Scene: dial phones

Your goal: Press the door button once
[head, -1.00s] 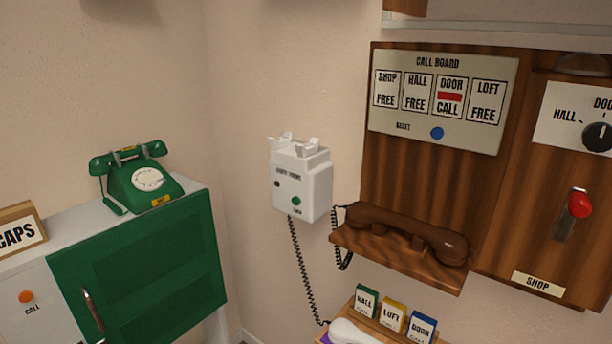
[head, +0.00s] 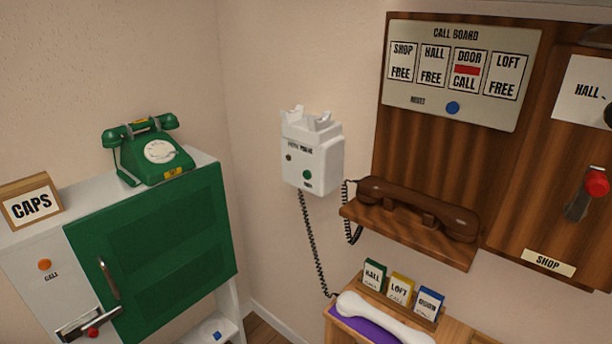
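A white wall phone base (head: 318,155) hangs near the corner with an empty cradle on top. A green button (head: 307,174) and a small dark spot (head: 289,157) are on its front; the small lettering is too blurred to read surely. Its black cord (head: 312,240) hangs down to a white handset (head: 385,322) lying on a purple pad (head: 365,328). On the call board (head: 450,38) the DOOR tile (head: 467,70) shows a red bar and CALL; SHOP, HALL and LOFT read FREE. Neither of my grippers is in view.
A brown handset (head: 420,207) rests on a wooden shelf, with a red-knobbed lever (head: 596,182) to its right. HALL, LOFT and DOOR cards (head: 430,302) stand below.

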